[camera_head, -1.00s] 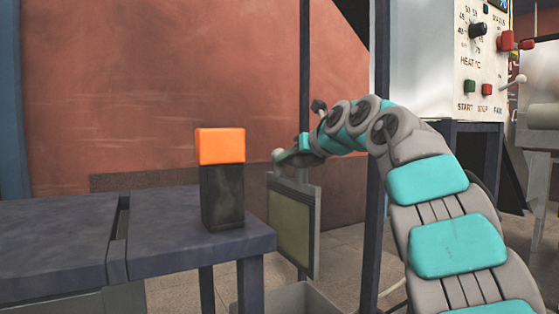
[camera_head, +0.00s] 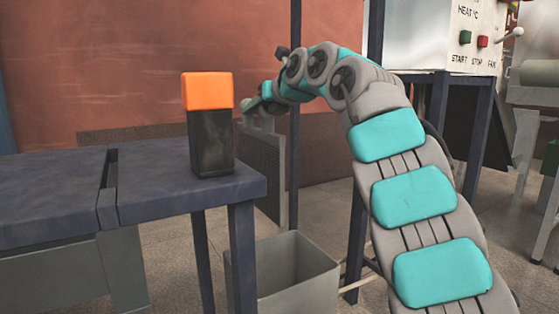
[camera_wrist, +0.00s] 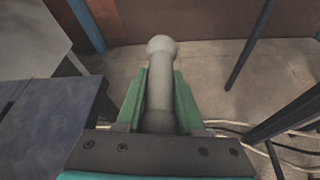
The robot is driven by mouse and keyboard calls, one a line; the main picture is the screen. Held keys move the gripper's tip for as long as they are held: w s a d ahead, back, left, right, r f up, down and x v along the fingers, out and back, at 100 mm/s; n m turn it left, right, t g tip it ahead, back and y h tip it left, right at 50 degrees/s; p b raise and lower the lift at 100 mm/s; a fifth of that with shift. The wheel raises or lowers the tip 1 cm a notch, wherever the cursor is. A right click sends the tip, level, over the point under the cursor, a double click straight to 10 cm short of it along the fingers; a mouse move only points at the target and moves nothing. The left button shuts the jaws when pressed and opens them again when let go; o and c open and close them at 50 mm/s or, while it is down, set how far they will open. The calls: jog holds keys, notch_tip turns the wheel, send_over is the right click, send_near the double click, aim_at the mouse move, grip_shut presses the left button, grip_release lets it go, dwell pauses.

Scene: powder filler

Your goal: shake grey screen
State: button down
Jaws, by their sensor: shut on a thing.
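The grey screen (camera_head: 266,170) hangs upright below my gripper (camera_head: 262,98) in the head view, beside the right end of the table. It shows as a narrow grey panel, turned partly edge-on, and the table hides part of it. In the wrist view my gripper (camera_wrist: 160,98) has its green fingers shut on a pale grey handle with a round knob (camera_wrist: 161,46). The screen panel itself is not visible in the wrist view.
A dark table (camera_head: 60,205) on the left bears a black block with an orange top (camera_head: 208,90). An open grey bin (camera_head: 325,272) stands on the floor below the screen. Dark posts (camera_head: 358,230) and a control panel (camera_head: 474,35) are to the right.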

jog(key=d, duration=0.5)
jog(key=shift+w+d, duration=0.1)
jog(key=shift+d, duration=0.2)
dwell(0.4)
